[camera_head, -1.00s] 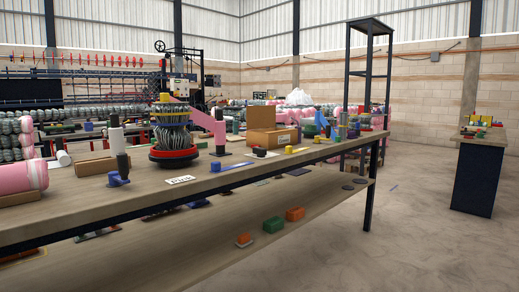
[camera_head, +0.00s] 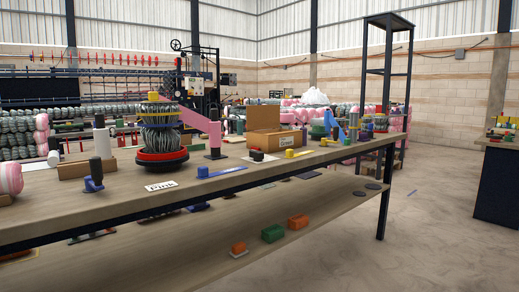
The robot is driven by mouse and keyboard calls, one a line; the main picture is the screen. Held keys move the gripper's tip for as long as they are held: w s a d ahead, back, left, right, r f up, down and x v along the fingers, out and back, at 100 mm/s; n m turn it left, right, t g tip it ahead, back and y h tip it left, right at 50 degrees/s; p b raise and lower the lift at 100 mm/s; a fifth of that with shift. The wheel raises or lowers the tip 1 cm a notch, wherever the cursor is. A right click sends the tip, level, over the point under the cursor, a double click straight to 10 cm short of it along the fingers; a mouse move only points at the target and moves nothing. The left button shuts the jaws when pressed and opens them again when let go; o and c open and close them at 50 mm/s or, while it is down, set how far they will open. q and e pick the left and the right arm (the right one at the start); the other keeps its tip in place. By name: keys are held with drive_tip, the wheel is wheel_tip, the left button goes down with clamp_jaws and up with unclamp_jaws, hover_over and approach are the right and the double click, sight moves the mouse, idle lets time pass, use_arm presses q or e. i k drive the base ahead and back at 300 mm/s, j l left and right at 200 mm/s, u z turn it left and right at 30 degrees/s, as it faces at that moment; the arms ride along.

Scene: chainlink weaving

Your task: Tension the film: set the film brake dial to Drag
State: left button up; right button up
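No gripper of mine is in view. On the long wooden bench (camera_head: 130,203), a wire coil (camera_head: 160,138) with a yellow top stands on a red and black round base (camera_head: 161,161). A pink film-like band (camera_head: 185,118) runs from the coil's upper part to a pink upright (camera_head: 214,132) on a dark foot. To the left, a blue holder with a black grip (camera_head: 94,175) stands near a white roll (camera_head: 101,139) with a dark top. I cannot tell which part is the film brake dial; no Drag marking is readable.
A "Pink" label (camera_head: 161,186) lies at the bench's front edge. Blue (camera_head: 203,172) and yellow (camera_head: 290,153) pieces and an open cardboard box (camera_head: 270,139) are further right. A lower shelf holds green (camera_head: 273,233) and orange (camera_head: 298,221) blocks. Open floor (camera_head: 440,220) lies right of the bench.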

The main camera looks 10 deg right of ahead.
sight(257, 155)
drive_tip(key=i+l, duration=0.15)
drive_tip(key=l, duration=0.2)
drive_tip(key=i+l+u, duration=0.15)
drive_tip(key=l, duration=0.6)
drive_tip(key=i+u, duration=0.05)
